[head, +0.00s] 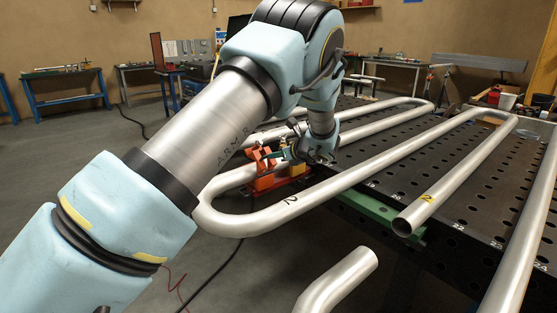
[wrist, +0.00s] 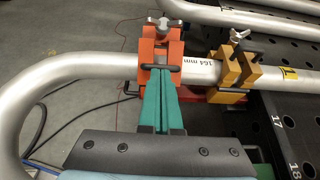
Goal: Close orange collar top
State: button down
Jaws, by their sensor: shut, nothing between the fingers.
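The orange collar (head: 262,180) sits on a bent steel pipe (head: 345,175) near its U-bend. In the wrist view the collar's orange top (wrist: 155,50) spans the pipe and hides that stretch of it. A silver wing screw (wrist: 158,26) stands at the collar's far side. In the head view an orange part stands up at a tilt. I cannot tell whether the top is fully seated. My gripper (wrist: 163,76) has its teal fingers together, empty, with the tips at the collar's near side by a dark bar. Contact is unclear. My gripper (head: 284,155) also shows in the head view.
A yellow clamp (wrist: 235,72) with its own screw grips the pipe just right of the collar. Other bent pipes (head: 470,150) lie on the black perforated table (head: 460,200). A loose pipe end (head: 345,280) is in front. Grey floor lies left.

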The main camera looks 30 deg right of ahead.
jog(key=shift+w+a+r+b, duration=0.25)
jog(key=shift+w, duration=1.1)
jog(key=shift+w+a+r+b, duration=0.3)
jog(key=shift+w, duration=1.05)
jog(key=shift+w+a+r+b, duration=0.25)
jog(key=shift+w, duration=1.1)
